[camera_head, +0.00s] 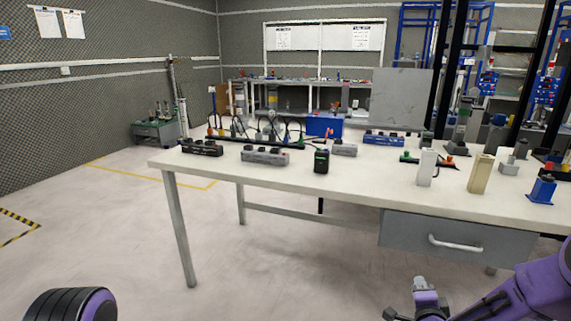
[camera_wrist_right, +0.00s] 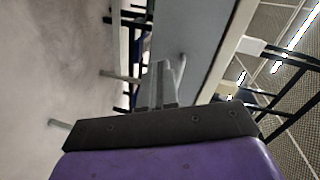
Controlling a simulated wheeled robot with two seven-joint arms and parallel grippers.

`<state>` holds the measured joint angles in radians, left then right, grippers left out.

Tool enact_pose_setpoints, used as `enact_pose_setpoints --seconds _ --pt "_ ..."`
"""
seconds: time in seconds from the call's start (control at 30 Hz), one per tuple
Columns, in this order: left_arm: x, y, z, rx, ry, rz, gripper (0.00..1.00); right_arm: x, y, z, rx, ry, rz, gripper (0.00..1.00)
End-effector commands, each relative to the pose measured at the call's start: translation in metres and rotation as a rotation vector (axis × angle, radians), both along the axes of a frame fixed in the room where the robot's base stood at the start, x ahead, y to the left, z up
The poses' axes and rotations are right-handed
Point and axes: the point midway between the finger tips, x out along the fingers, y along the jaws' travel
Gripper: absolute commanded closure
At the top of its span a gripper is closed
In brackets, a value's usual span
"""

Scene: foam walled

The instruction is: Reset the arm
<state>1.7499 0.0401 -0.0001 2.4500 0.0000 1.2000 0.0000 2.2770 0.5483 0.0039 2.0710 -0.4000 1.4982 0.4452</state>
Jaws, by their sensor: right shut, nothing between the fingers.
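My right gripper (camera_head: 424,288) is at the lower right of the head view, low in front of the workbench and below its grey drawer. In the right wrist view its grey fingers (camera_wrist_right: 165,82) are together, with nothing between them. The purple right arm runs in from the right edge. My left gripper is out of the head view; only a rounded black and purple part of my body shows at the lower left.
A white workbench (camera_head: 330,188) spans the middle and right. Its grey drawer (camera_head: 400,233) has a light handle (camera_head: 455,243). Several devices and blocks stand on top, including a black device (camera_head: 321,161) and a tan block (camera_head: 480,173). Open floor lies left.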

Motion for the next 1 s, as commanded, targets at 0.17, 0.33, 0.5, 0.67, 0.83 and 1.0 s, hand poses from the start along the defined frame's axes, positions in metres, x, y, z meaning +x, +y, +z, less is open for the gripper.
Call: enact_pose_setpoints --seconds 0.17,0.33,0.5,0.67,0.83,1.0 --pt "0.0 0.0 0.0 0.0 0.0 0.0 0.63 -0.099 0.058 -0.114 -0.26 0.557 0.216 1.0" --pt "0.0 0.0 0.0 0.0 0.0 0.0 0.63 -0.204 0.083 -0.177 -0.404 0.93 0.401 1.0" --pt "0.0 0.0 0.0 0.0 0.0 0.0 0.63 -0.295 0.093 -0.207 -0.471 1.183 0.532 1.0" --pt "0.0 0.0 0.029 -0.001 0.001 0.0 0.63 -0.347 0.098 -0.194 -0.501 1.302 0.617 1.0" --pt "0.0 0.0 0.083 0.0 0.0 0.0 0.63 -0.345 0.098 -0.14 -0.498 1.297 0.613 1.0" --pt "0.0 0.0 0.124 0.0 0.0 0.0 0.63 -0.344 0.098 -0.099 -0.498 1.295 0.611 1.0"
